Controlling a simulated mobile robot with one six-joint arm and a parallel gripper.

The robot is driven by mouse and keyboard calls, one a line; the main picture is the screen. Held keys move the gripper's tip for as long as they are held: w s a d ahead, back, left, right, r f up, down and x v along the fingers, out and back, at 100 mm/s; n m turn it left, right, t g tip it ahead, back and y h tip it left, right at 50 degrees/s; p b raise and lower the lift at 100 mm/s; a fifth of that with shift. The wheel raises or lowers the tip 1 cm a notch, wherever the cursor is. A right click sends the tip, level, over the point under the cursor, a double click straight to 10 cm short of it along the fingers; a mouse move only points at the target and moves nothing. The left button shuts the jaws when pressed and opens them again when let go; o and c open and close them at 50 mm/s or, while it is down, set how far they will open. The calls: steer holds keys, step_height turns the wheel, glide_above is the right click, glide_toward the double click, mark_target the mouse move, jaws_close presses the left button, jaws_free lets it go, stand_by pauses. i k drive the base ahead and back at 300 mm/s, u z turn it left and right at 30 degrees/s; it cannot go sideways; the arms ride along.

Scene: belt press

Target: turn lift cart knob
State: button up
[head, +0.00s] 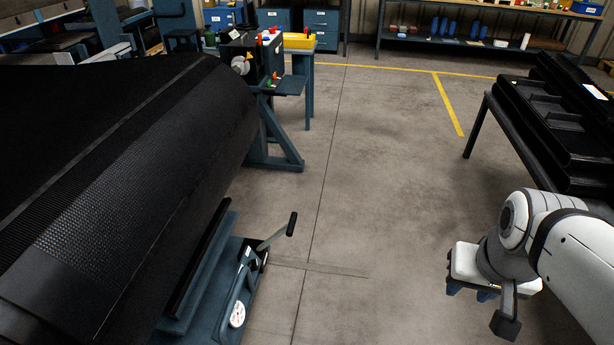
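The blue lift cart (205,300) is at the lower left, beside the large black belt roll. A lever with a black grip (291,224) sticks up from its right end. A round white disc (237,314) sits on the cart's near side, and a small dark part (256,264) is at the lever's foot. I cannot tell for sure which of these is the knob. My gripper (470,290) is at the lower right, over bare floor and well apart from the cart. Its two short bluish fingers point down and look apart, with nothing between them.
The black belt roll (150,150) fills the left. A blue bench (285,88) with small coloured items stands behind it. A dark table with black profiles (560,110) is at the right. Shelving (450,40) lines the back. The floor between is clear, with yellow lines.

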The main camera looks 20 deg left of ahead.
mark_target(253, 266)
steer(key=u, duration=0.2)
steer(key=i, duration=0.8)
steer(key=u, duration=0.6)
steer(key=k, duration=0.9)
steer(key=u, duration=0.15)
steer(key=i, duration=0.9)
steer(key=z, duration=0.05)
